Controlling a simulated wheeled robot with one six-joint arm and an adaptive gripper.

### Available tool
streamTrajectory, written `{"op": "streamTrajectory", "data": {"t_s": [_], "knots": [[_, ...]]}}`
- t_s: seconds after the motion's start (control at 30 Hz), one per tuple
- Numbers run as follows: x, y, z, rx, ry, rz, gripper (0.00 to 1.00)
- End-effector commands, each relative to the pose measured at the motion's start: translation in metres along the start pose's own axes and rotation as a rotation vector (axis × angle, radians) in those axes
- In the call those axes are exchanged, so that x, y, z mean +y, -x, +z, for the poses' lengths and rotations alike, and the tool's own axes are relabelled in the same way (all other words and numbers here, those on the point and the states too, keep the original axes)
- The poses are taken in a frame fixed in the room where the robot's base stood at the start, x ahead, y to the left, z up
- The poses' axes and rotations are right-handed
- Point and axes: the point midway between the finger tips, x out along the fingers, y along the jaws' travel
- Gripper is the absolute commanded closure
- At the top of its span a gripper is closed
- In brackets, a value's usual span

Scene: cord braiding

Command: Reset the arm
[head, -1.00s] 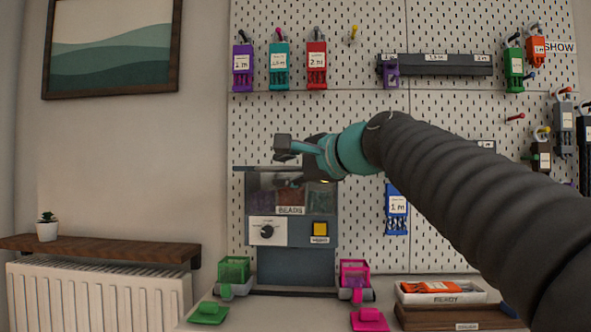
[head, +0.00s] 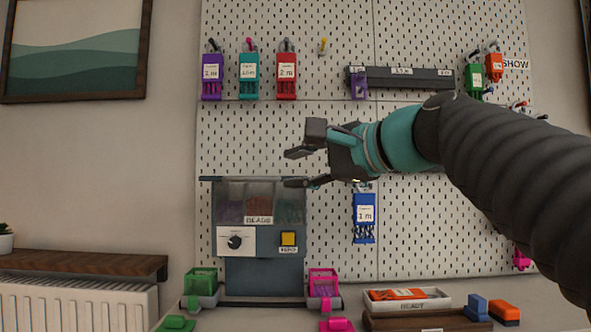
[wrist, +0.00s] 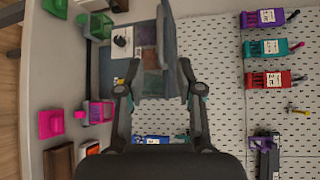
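My gripper (head: 290,168) is open and empty, in front of the pegboard just above the bead dispenser (head: 260,264). It points to the left in the head view. In the wrist view my gripper (wrist: 158,88) has its two fingers spread apart, with the dispenser beyond them. My teal wrist and dark ribbed arm reach in from the right side of the head view. My arm hides part of the pegboard (head: 330,135).
Purple (head: 212,82), teal (head: 249,82) and red (head: 286,82) cord packs hang upper left. A blue pack (head: 364,212) hangs below my wrist. Green (head: 200,283) and pink (head: 323,284) bins flank the dispenser's foot. A READY tray (head: 440,298) lies to the right.

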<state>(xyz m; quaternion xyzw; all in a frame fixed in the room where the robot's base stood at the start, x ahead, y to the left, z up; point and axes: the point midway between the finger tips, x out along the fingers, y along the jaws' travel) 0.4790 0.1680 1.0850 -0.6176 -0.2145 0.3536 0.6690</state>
Motion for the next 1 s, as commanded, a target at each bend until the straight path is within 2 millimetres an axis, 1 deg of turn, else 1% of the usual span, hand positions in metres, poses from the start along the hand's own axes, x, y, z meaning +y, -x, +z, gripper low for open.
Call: {"op": "streamTrajectory", "data": {"t_s": [0.43,0.57,0.6,0.67,0.7,0.77,0.8,0.83,0.87,0.9,0.97,1.0], "knots": [[0.000,0.000,0.000,0.000,0.007,0.000,0.64],[0.001,0.000,-0.003,0.010,0.087,0.004,0.64],[0.006,-0.002,-0.008,0.026,0.135,0.021,0.64],[0.028,-0.007,-0.022,0.055,0.202,0.077,0.64],[0.045,-0.011,-0.032,0.071,0.239,0.117,0.64],[0.072,-0.014,-0.045,0.094,0.300,0.185,0.64],[0.092,-0.014,-0.053,0.107,0.342,0.234,0.64],[0.108,-0.013,-0.059,0.115,0.376,0.275,0.64],[0.124,-0.011,-0.064,0.122,0.411,0.318,0.64],[0.147,-0.006,-0.070,0.129,0.461,0.379,0.64],[0.182,0.003,-0.077,0.132,0.535,0.475,0.64],[0.206,0.012,-0.080,0.130,0.586,0.541,0.64]]}}
